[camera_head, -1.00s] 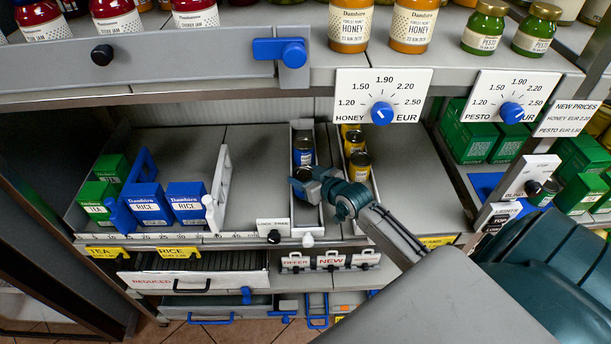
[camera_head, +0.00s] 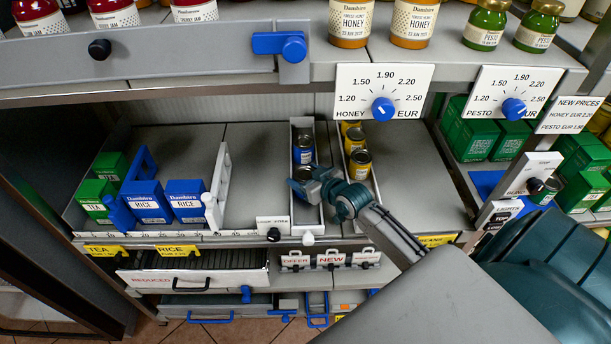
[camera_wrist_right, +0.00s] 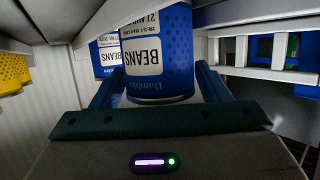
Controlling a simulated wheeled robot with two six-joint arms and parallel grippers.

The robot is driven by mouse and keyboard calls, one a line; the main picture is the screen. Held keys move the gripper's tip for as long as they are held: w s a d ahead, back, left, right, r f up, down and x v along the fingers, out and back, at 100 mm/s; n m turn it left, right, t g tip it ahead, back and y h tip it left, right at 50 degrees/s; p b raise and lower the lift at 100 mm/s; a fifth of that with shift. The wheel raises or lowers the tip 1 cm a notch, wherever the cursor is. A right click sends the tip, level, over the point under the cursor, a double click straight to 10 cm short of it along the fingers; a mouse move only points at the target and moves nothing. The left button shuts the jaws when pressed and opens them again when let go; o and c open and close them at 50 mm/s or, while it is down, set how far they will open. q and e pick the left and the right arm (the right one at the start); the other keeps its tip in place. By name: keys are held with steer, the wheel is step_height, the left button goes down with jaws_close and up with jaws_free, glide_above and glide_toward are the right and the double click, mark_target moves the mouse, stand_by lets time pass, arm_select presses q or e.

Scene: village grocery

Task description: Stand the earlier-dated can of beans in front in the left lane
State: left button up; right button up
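Two blue cans of beans stand one behind the other in the left lane, a narrow white-walled channel (camera_head: 294,208). The rear can (camera_head: 304,152) shows its top and blue side. The front can (camera_head: 303,172) is partly hidden by my right gripper (camera_head: 304,186). In the right wrist view the near can (camera_wrist_right: 158,55) stands between the fingers (camera_wrist_right: 158,88), close to both; I cannot tell whether they press on it. Its label reads BEANS upside down, with a date starting "21 MAY". The other can (camera_wrist_right: 106,55) is behind it, its date too small to read. My left gripper is not visible.
Blue rice boxes (camera_head: 148,202) and green tea boxes (camera_head: 95,196) stand at the left. A shelf with jars and price dials (camera_head: 383,108) overhangs. The shelf floor (camera_head: 255,165) left of the lane is bare.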

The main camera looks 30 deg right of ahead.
steer(key=shift+o, duration=1.3)
steer(key=shift+s, duration=0.15)
steer(key=v, duration=1)
steer(key=shift+s+r, duration=0.2)
steer(key=shift+s, duration=0.05)
